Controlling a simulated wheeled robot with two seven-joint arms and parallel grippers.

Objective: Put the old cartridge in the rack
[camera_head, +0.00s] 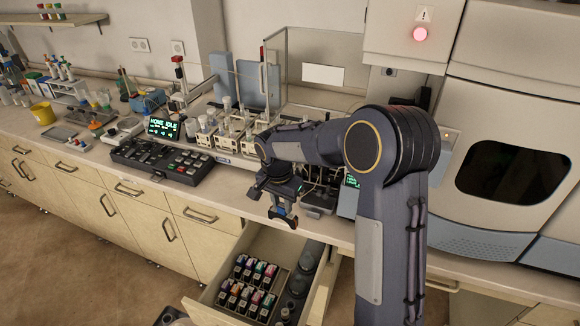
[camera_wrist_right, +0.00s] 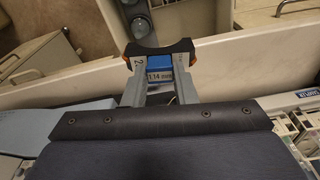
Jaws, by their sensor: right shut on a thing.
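My right gripper (camera_head: 283,214) hangs above the counter's front edge, close to an open drawer. In the right wrist view my right gripper (camera_wrist_right: 157,88) is shut on a cartridge (camera_wrist_right: 158,49). The cartridge has a dark curved body, orange ends and a blue part marked "1.14 mm". In the head view it is small and partly hidden by the gripper. A rack (camera_head: 236,311) of several dark cartridges with coloured tops sits inside the drawer, below and left of the gripper. Whether it has an empty slot is too small to tell. My left gripper is not in view.
The open drawer (camera_head: 205,309) also holds several grey round containers (camera_head: 298,285) right of the rack. A black keypad console (camera_head: 160,160) and small bench equipment (camera_head: 228,138) stand on the counter. A large white instrument (camera_head: 520,90) stands at right.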

